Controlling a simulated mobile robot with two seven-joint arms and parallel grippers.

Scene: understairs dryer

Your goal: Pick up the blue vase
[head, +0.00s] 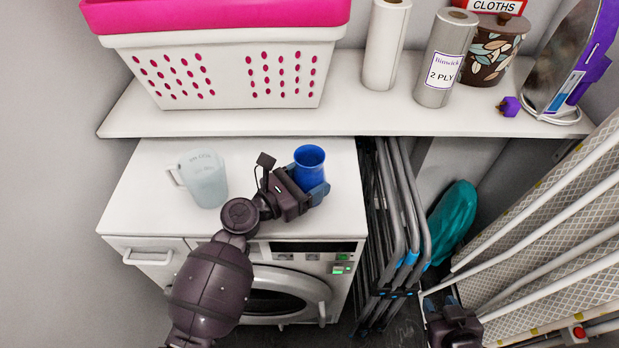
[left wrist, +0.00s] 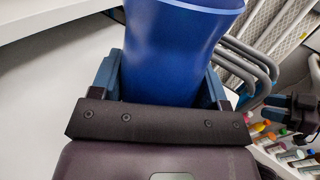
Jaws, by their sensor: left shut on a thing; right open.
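The blue vase (head: 310,160) is at the right part of the white dryer top (head: 150,215). My left gripper (head: 314,190) is shut on the vase, with one finger on each side of its body. In the left wrist view the vase (left wrist: 178,50) fills the space between the fingers of the gripper (left wrist: 165,80). The vase's lower end is hidden by the gripper, so I cannot tell whether it touches the dryer top. My right gripper (head: 452,325) is low at the bottom right, apart from the vase, and shows only in part.
A translucent measuring jug (head: 205,180) stands left of my left gripper. A shelf (head: 230,122) behind holds a white and pink basket (head: 230,75) and paper rolls (head: 445,60). Folded metal frames (head: 400,220) stand right of the dryer, and an ironing board (head: 560,210) leans at the far right.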

